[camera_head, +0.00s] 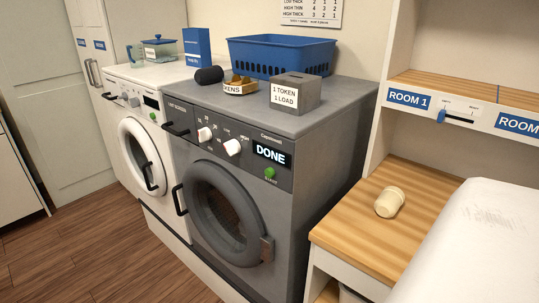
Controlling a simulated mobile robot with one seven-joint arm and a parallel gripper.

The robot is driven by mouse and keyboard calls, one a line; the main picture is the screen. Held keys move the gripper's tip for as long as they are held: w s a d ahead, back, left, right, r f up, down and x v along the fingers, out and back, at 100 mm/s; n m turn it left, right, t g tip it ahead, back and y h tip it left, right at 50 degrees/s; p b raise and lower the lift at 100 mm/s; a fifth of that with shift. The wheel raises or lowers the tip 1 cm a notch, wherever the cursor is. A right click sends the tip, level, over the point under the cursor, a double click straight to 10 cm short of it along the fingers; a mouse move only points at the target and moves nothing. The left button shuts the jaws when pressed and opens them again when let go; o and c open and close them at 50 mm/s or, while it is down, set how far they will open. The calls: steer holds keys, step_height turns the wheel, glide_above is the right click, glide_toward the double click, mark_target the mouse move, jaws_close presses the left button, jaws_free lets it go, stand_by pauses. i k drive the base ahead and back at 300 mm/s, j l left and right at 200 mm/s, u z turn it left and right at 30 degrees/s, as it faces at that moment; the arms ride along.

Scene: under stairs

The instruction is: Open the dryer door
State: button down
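The grey machine that looks like the dryer (293,199) stands in the middle, with a lit "DONE" display (271,155) and a green button (269,172). Its round door (201,209) has a thick dark ring and dark glass, and looks shut. A black bar handle (178,200) is at the left edge of the door. A brownish block (267,249) sits at the right edge; I cannot tell if it is a hinge or a latch. My gripper is not in view, so its state is hidden.
A white machine (128,120) with a round door stands left of the dryer. A blue basket (281,55), a grey token box (295,92) and a dark roll (209,75) sit on top. Wooden floor (90,255) is clear at front left.

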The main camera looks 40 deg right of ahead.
mark_target(258, 246)
steer(key=i+j+z, duration=0.25)
steer(key=i, duration=0.3)
steer(key=i+j+z, duration=0.25)
steer(key=i+j, duration=0.15)
steer(key=i, duration=0.1)
